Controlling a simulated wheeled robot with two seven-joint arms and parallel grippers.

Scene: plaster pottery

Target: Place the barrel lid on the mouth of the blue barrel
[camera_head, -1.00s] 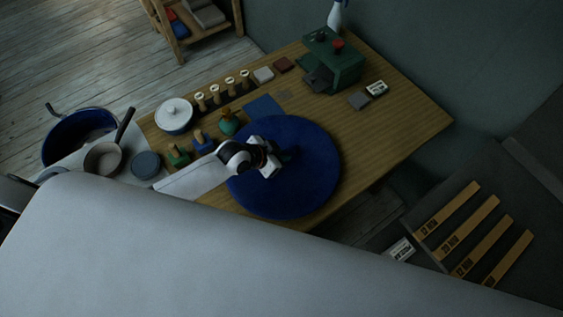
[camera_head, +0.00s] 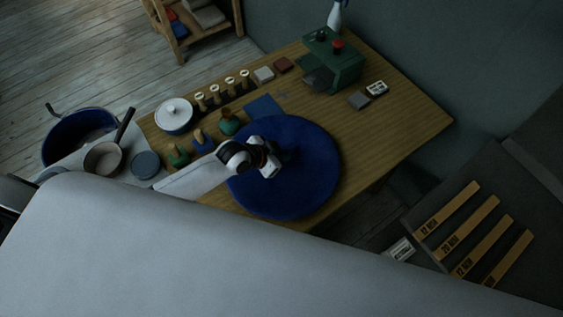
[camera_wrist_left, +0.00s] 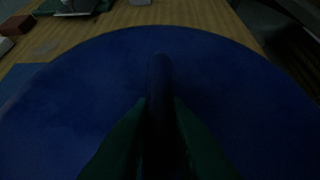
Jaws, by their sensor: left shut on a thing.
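The barrel lid is a large round blue disc (camera_head: 300,185), over the right front part of the wooden table. My left gripper (camera_head: 272,162) is above its middle. In the left wrist view the lid (camera_wrist_left: 60,120) fills most of the picture, and my dark left fingers (camera_wrist_left: 160,135) are shut on its upright blue handle (camera_wrist_left: 160,70). Whether the lid touches the table or hangs above it, I cannot tell. The blue barrel (camera_head: 50,150) stands at the far left, its round mouth open upward, with something pale inside. My right gripper is not in view.
A saucepan (camera_head: 103,158), a grey round lid (camera_head: 146,165) and a white lidded pot (camera_head: 174,115) lie between the barrel and the blue lid. Small stamps and a green vase (camera_head: 229,122) stand close to the lid's left. A green machine (camera_head: 335,62) is at the back.

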